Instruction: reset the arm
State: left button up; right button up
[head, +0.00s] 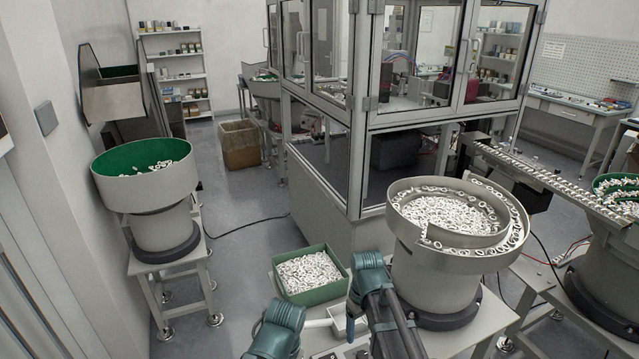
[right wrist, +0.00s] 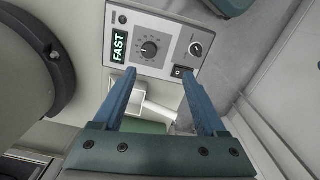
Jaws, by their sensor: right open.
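My right gripper (right wrist: 158,74) is open in the right wrist view, with its two blue fingers spread wide and nothing gripped between them. The fingertips are over a grey control panel (right wrist: 160,22) with a green FAST display and a knob. In the head view, my right gripper (head: 350,324) is mostly hidden by my own arm at bottom centre. A white scoop-like piece (head: 318,323) lies beside it.
A green bin of white parts (head: 335,262) stands just beyond my arms. A bowl feeder (head: 440,268) full of white rings is close on the right. Another green-lined feeder (head: 140,193) stands left. A glazed cabinet (head: 330,208) fills the middle. Open floor lies between.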

jog(key=s+a+m, duration=0.1)
jog(key=s+a, duration=0.3)
jog(key=s, duration=0.2)
jog(key=s+a+m+h, duration=0.1)
jog(key=s+a, duration=0.3)
jog(key=s, duration=0.3)
jog(key=shift+s+a, duration=0.2)
jog(key=shift+s, duration=0.1)
jog(key=shift+r, duration=0.1)
dwell(0.4)
jog(key=m+y, duration=0.1)
jog(key=m, duration=1.5)
send_over(363, 355)
notch_tip(363, 355, down, 14)
jog(key=b, duration=1.4)
grip_shut()
